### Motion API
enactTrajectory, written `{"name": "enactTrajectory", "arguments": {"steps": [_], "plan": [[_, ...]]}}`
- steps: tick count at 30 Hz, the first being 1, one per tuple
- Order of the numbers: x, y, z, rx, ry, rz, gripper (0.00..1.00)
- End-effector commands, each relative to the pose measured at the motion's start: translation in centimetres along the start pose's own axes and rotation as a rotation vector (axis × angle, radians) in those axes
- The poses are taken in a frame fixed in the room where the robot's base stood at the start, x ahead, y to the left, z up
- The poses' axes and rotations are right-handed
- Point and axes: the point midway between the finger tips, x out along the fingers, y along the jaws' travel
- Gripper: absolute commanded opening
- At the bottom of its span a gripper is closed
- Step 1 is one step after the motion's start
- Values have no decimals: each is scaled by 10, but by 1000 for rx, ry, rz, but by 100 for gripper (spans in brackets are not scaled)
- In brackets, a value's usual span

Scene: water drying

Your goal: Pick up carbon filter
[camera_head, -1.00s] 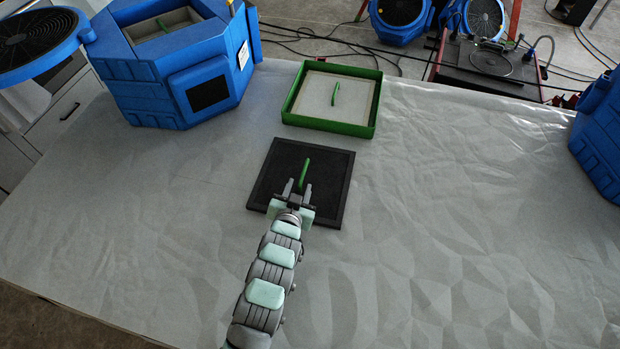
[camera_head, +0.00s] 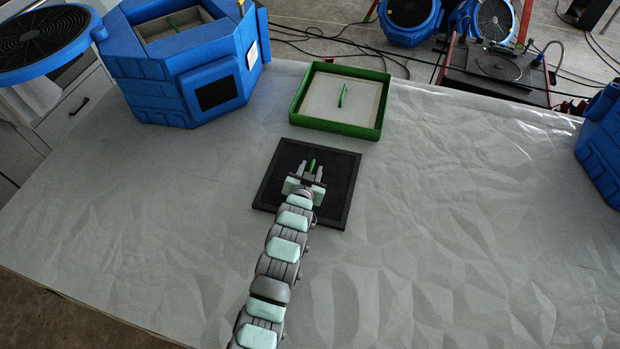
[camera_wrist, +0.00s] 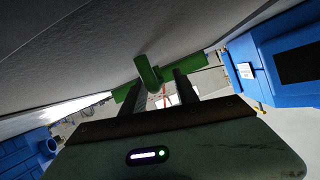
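The carbon filter (camera_head: 336,200) is a flat black square panel lying on the covered table, with a green handle (camera_head: 312,164) standing near its middle. My gripper (camera_head: 311,169) is low over the filter, its two fingers apart on either side of the handle. In the wrist view the dark fingers (camera_wrist: 160,88) are open, and the curved green handle (camera_wrist: 147,72) shows between and just beyond their tips. No finger clearly touches the handle. My wrist hides part of the panel in the head view.
A green-framed tray (camera_head: 340,131) with a pale filter and green handle lies just behind. A blue machine (camera_head: 215,85) with an open top stands at the back left. Another blue unit (camera_head: 602,145) is at the right edge. The table's right half is clear.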

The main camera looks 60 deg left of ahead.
Motion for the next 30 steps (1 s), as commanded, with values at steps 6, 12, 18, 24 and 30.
{"name": "enactTrajectory", "arguments": {"steps": [6, 12, 18, 24, 30], "plan": [[4, 0, 2, 0, -3, 0, 36], [4, 0, 2, -1, -2, 1, 25], [4, 0, 2, -1, -2, 0, 9], [4, 0, 2, -1, -2, 0, 0], [4, 0, 1, -1, -2, 0, 0]]}}
